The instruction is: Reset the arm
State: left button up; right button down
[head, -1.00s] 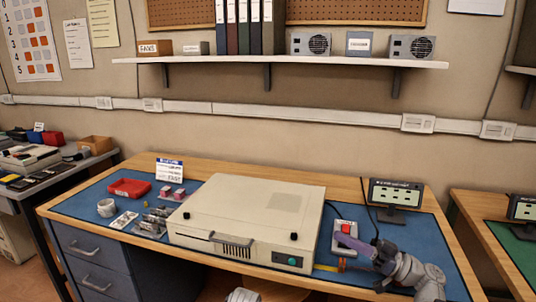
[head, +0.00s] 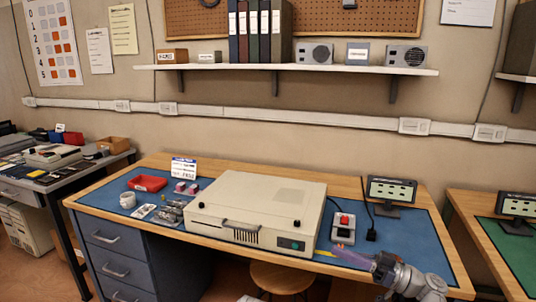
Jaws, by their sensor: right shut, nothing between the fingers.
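My right arm comes in at the lower right of the head view. Its gripper (head: 346,255) is low over the front right of the blue mat, to the right of the beige case. The gripper looks blurred, and it is shut and empty. My left gripper is not in the view; only a small grey piece shows at the bottom edge.
A closed beige case (head: 258,205) lies mid-desk. A box with a red button (head: 343,228) and a small display (head: 391,193) stand behind my right gripper. A red tray (head: 148,183) and a white mug (head: 128,200) are at the left. A stool (head: 282,277) stands below.

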jog(key=s+a+f+m+g+h+p, duration=0.1)
jog(key=s+a+f+g+h+p, duration=0.15)
jog(key=a+p, duration=0.2)
jog(key=s+a+f+m+g+h+p, duration=0.1)
jog(key=s+a+f+g+h+p, duration=0.15)
jog(key=a, duration=0.35)
jog(key=s+a+f+m+g+h+p, duration=0.1)
jog(key=s+a+f+g+h+p, duration=0.15)
jog(key=a+h+p, duration=0.2)
pick_arm(q)
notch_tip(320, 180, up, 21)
jog(key=p, duration=0.8)
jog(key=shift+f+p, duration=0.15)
jog(key=shift+p, duration=0.2)
pick_arm(e)
jog(key=s+d+m+h, duration=0.1)
jog(key=h, duration=0.2)
jog(key=s+m+h, duration=0.1)
jog(key=s+h, duration=0.1)
jog(key=h, duration=0.2)
jog(key=s+d+r+m+h, duration=0.1)
jog(key=s+h, duration=0.1)
jog(key=h, duration=0.2)
jog(key=shift+s+d+m, duration=0.1)
jog(key=shift+d+m, duration=0.2)
jog(key=shift+d, duration=0.05)
